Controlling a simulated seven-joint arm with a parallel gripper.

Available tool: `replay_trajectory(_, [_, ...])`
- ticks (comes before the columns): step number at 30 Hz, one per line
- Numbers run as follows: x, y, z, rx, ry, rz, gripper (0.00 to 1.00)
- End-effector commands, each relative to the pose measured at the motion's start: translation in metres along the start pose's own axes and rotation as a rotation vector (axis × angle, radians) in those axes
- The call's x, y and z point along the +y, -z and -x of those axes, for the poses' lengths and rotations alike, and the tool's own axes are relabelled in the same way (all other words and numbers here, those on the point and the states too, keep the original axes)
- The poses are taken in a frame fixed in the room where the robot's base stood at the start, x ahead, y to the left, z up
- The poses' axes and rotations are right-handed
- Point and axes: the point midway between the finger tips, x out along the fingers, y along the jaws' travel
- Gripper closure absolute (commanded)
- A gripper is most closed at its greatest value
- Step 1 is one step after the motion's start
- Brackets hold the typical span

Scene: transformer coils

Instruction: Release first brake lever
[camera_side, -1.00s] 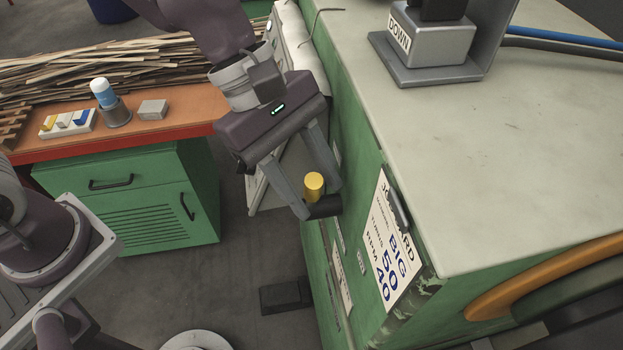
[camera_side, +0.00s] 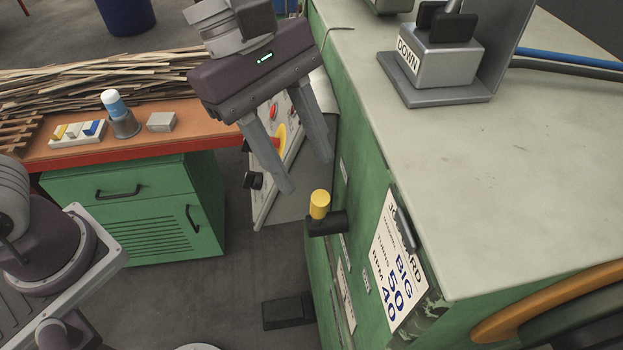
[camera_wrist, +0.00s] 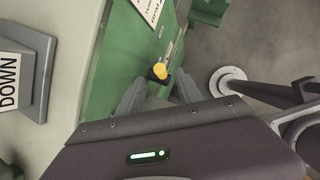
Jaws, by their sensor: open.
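The brake lever (camera_side: 320,204) has a yellow cylindrical knob on a black base and sticks out from the side of the green machine. It also shows in the wrist view (camera_wrist: 160,71), beyond my fingertips. My gripper (camera_side: 306,176) is open and empty in the side view. Its two fingers point down, above and slightly left of the yellow knob, apart from it. In the wrist view my gripper (camera_wrist: 160,90) has its fingers spread to either side below the knob.
The green machine (camera_side: 365,140) with a pale top stands right. A grey box marked DOWN (camera_side: 437,55) sits on it. A control panel (camera_side: 285,150) with red and yellow buttons stands behind my fingers. An orange-topped workbench (camera_side: 150,145) is at left. A pedal (camera_side: 288,311) lies on the floor.

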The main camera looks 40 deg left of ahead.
Motion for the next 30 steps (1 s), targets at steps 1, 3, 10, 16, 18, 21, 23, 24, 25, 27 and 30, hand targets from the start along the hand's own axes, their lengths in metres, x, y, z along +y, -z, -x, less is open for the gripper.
replay_trajectory(1, [-0.001, 0.000, -0.006, 0.004, 0.003, 0.001, 0.58])
replay_trajectory(3, [-0.001, 0.001, -0.020, 0.005, 0.006, 0.003, 0.58])
replay_trajectory(10, [-0.001, 0.001, -0.060, 0.003, 0.004, 0.003, 0.58])
replay_trajectory(16, [0.000, 0.001, -0.068, 0.003, 0.000, 0.002, 0.58])
replay_trajectory(18, [0.000, 0.001, -0.068, 0.003, 0.000, 0.002, 0.58])
replay_trajectory(21, [0.000, 0.001, -0.068, 0.003, 0.000, 0.002, 0.66])
replay_trajectory(23, [0.000, 0.001, -0.068, 0.003, 0.000, 0.002, 0.77])
replay_trajectory(24, [0.000, 0.001, -0.068, 0.003, 0.000, 0.002, 0.85])
replay_trajectory(25, [0.000, 0.001, -0.068, 0.003, 0.000, 0.002, 0.91])
replay_trajectory(27, [0.000, 0.001, -0.068, 0.003, 0.000, 0.002, 1.00])
replay_trajectory(30, [0.000, 0.001, -0.068, 0.003, 0.000, 0.002, 1.00])
